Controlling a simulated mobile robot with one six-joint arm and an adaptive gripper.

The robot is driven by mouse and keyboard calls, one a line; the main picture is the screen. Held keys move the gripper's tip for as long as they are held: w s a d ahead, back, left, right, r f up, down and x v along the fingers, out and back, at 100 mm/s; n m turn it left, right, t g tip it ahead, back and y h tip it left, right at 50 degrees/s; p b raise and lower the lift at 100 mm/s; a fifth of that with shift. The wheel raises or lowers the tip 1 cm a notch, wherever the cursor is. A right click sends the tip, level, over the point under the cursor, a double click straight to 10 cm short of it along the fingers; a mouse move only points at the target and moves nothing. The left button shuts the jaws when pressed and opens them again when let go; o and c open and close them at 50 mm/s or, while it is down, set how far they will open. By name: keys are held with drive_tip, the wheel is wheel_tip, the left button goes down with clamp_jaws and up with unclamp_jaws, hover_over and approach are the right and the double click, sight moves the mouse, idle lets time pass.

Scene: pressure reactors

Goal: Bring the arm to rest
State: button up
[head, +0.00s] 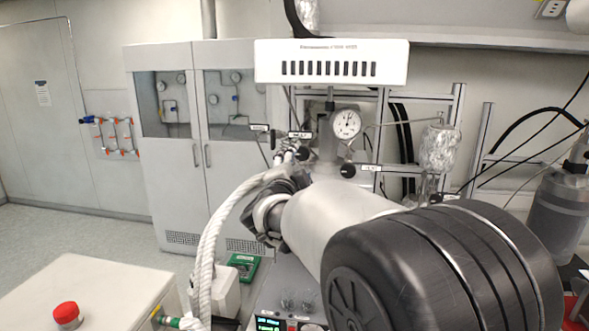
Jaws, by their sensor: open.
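My arm (335,218) reaches from the lower right of the head view into the middle, towards the reactor stand. A large dark joint fills the lower right, and a pale link runs up and left to a dark, ringed joint. My gripper cannot be made out; the arm or the equipment around it hides it. The reactor with its round pressure gauge (347,124) stands behind the arm, and its lower part is hidden.
A white vented box (331,62) hangs above the reactor. A thick white hose (216,225) curves down left of the arm. A red button (66,313) sits on a pale box at lower left. Grey cabinets (178,185) stand behind; open floor lies to the left.

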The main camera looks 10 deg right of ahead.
drive_tip(key=shift+s+a, duration=0.2)
drive_tip(key=shift+s, duration=0.25)
drive_tip(key=s+a+f+n+g+y+b, duration=0.25)
drive_tip(key=s+f+n+y, duration=0.2)
drive_tip(key=s, duration=0.35)
drive_tip(key=s+a+f+n+g+y+b, duration=0.15)
drive_tip(key=s+f+n+y+b, duration=0.3)
drive_tip(key=s, duration=0.45)
drive_tip(key=s+d+f+n+g+h+b, duration=0.1)
drive_tip(key=s+d+f+n+g+b, duration=0.1)
drive_tip(key=s+f, duration=0.8)
drive_tip(key=s+d+f+n+g+h+b, duration=0.2)
drive_tip(key=s+d+f+n+g, duration=0.3)
drive_tip(key=s+f, duration=0.6)
drive_tip(key=s+d+g, duration=0.1)
drive_tip(key=s, duration=0.7)
drive_tip(key=shift+g+b, duration=0.3)
drive_tip(key=shift+f, duration=0.1)
